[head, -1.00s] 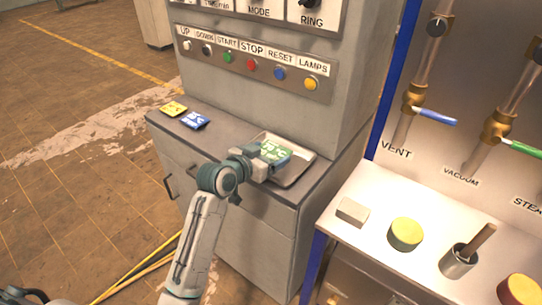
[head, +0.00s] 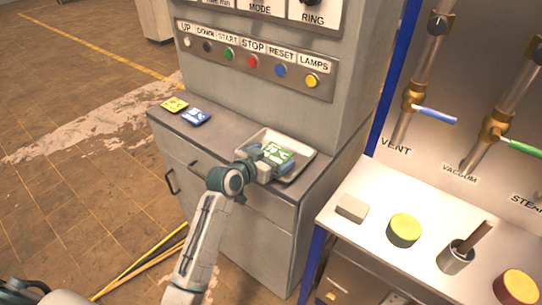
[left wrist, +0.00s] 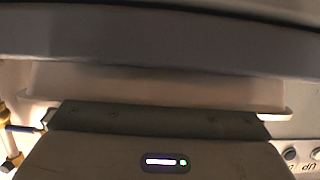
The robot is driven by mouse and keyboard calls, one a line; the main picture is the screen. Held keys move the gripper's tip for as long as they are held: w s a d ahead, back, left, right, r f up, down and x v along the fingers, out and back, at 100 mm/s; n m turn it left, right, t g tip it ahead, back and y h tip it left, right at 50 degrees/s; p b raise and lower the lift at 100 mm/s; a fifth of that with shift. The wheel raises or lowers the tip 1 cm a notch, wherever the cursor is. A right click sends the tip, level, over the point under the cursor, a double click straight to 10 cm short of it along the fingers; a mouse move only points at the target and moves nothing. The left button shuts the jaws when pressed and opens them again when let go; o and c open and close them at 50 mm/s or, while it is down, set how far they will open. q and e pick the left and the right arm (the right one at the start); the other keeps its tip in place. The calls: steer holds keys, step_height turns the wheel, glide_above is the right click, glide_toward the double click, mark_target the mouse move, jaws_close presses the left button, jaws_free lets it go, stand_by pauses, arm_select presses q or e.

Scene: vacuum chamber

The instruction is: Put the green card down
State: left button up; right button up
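The green card (head: 278,153) with white markings shows in the head view at the shallow grey tray (head: 302,147) on the cabinet top. It looks to be low inside the tray, near its left front part. My left gripper (head: 270,160) reaches over the tray's front left edge. Its bluish fingers show apart, one on each side of the card, and look open. Any small gap between fingers and card is too small to make out. The left wrist view shows no clear card or fingertips. My right gripper is not in view.
A yellow card (head: 174,104) and a blue card (head: 195,117) lie on the cabinet top (head: 232,128) at the left. A button panel (head: 255,62) rises behind.

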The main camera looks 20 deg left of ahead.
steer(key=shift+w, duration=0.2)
arm_select(q)
steer(key=shift+r, duration=0.2)
steer(key=shift+s+a, duration=0.1)
steer(key=shift+s, duration=0.15)
steer(key=b+v, duration=0.1)
steer(key=v, duration=1)
steer(key=shift+s+r+b, duration=0.2)
steer(key=shift+b, duration=0.1)
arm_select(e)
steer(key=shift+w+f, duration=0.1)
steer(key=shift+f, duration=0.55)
